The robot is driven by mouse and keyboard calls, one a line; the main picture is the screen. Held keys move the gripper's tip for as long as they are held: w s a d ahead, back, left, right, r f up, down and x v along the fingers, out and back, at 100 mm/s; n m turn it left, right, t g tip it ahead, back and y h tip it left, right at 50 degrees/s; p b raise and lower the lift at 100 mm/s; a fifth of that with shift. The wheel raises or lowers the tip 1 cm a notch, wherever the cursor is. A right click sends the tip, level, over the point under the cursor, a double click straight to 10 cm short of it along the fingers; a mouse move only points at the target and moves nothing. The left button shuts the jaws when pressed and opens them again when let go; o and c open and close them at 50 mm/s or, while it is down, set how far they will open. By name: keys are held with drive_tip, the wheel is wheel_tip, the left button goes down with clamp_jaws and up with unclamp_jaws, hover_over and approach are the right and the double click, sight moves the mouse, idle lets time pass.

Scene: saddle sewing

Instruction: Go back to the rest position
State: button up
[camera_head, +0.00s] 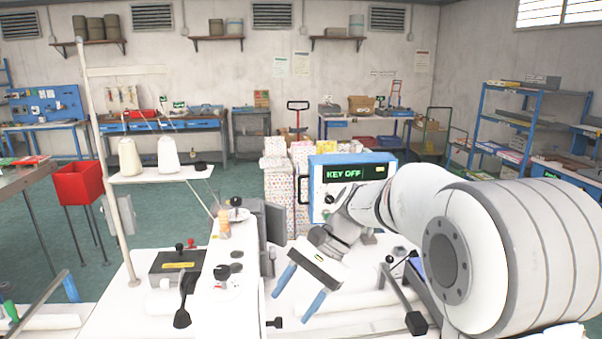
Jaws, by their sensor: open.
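My gripper (299,292) hangs in the middle of the view, over the white work surface in front of the blue control box. Its two blue-tipped fingers are spread apart, with nothing between them. My white arm reaches in from the right and hides part of the bench and the room behind it. The blue control box (316,190) stands just behind the gripper, and its green display (343,173) reads "KEY OFF".
A sewing machine (215,270) with black levers stands left of the gripper. Two white thread cones (168,152) sit on a stand there. A black lever (402,300) rises right of the gripper. A red bin (78,184) stands further left.

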drive_tip(key=s+d+f+n+t+h+b, duration=0.2)
drive_tip(key=s+d+f+n+t+h, duration=0.1)
drive_tip(key=s+d, duration=0.4)
drive_tip(key=s+d+f+n+t+h+b, duration=0.1)
drive_tip(key=s+d+f+n+t+h, duration=0.2)
drive_tip(key=s+d, duration=0.5)
drive_tip(key=shift+d+f+t+h+b, duration=0.4)
drive_tip(key=shift+d+t, duration=0.05)
drive_tip(key=shift+t, duration=0.45)
drive_tip(key=shift+c, duration=0.2)
